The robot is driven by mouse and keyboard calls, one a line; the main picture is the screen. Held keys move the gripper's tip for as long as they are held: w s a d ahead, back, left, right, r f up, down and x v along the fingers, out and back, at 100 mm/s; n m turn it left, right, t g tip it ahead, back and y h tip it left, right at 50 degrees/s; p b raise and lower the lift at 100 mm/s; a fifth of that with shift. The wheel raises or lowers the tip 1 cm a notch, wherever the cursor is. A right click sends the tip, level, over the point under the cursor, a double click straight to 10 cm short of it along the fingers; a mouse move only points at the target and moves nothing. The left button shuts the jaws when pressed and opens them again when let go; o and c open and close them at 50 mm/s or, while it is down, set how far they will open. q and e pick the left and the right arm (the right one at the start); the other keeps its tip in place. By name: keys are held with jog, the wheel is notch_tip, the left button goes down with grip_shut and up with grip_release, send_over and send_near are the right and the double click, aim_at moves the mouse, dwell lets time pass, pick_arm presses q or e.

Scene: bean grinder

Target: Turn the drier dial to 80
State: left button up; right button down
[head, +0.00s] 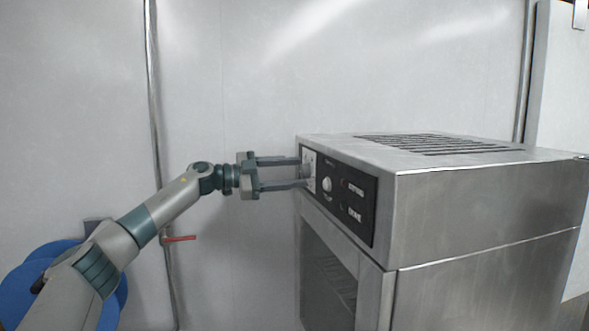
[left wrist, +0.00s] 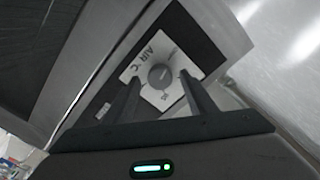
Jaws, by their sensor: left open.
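The drier (head: 490,205) is a large metal box with a black control panel (head: 362,205) on its front. Its grey round dial (left wrist: 160,75) sits on a white plate (left wrist: 143,62) marked "AIR °C". The small numbers around it are too blurred to read surely, and I cannot tell the setting. My left gripper (head: 301,172) is level in front of the panel with its fingertips at the white plate. In the left wrist view the open fingers (left wrist: 160,79) lie on either side of the dial, seemingly apart from it. My right gripper is not in view.
A second, white knob (head: 327,184) sits on the panel close to the right of my fingers, with switches (head: 354,190) beyond it. A glass door (head: 327,272) is below. A pipe with a red lever (head: 180,239) runs along the wall behind my left arm.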

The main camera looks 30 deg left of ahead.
pick_arm(q)
jog(key=shift+w+d, duration=0.2)
jog(key=shift+w, duration=0.1)
jog(key=c, duration=1.1)
jog(key=shift+o, duration=0.3)
